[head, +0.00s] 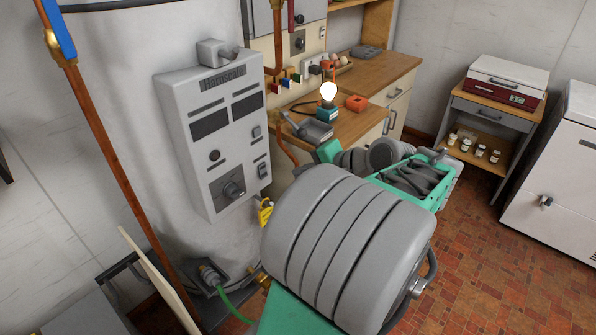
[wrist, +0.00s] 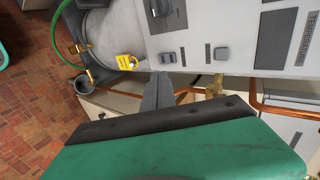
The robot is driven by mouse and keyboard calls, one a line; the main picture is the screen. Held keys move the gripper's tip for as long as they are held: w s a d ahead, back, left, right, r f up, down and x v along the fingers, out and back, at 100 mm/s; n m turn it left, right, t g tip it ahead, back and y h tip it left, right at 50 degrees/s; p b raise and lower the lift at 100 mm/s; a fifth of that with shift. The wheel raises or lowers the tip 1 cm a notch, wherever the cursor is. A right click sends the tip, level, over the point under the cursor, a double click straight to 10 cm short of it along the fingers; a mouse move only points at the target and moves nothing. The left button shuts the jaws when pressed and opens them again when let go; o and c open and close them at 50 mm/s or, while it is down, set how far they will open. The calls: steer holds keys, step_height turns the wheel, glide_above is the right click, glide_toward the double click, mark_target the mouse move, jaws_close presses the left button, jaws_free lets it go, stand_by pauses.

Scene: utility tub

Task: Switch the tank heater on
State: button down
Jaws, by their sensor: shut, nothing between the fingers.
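The tank heater (head: 110,110) is a large pale cylinder at the left of the head view. My gripper (wrist: 160,76) is shut and empty. Its grey fingers point at the box, their tips just below the lower switch in the picture; contact cannot be told.
A yellow tag (head: 265,212) hangs near the box's lower corner. Copper pipes (head: 105,140) run beside the tank. A wooden counter (head: 370,125) with a lit bulb (head: 328,92) stands behind my arm. Tiled floor at right is partly clear, before a small cart (head: 490,115) and white cabinet (head: 555,170).

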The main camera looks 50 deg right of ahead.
steer(key=w+a+f+n+g+y, duration=0.1)
steer(key=w+a+f+n+g, duration=0.25)
steer(key=a, duration=0.55)
steer(key=w+a+f+n+g, duration=0.25)
steer(key=a+n, duration=0.25)
steer(key=a, duration=0.4)
steer(key=s+a+f+n+g+h, duration=0.2)
steer(key=s+a+f+n, duration=0.2)
steer(key=s+a+n, duration=0.4)
steer(key=a, duration=0.3)
steer(key=shift+s+a+f+g, duration=0.25)
steer(key=shift+s+a+g, duration=0.05)
steer(key=shift+s+g, duration=0.1)
steer(key=shift+n, duration=0.25)
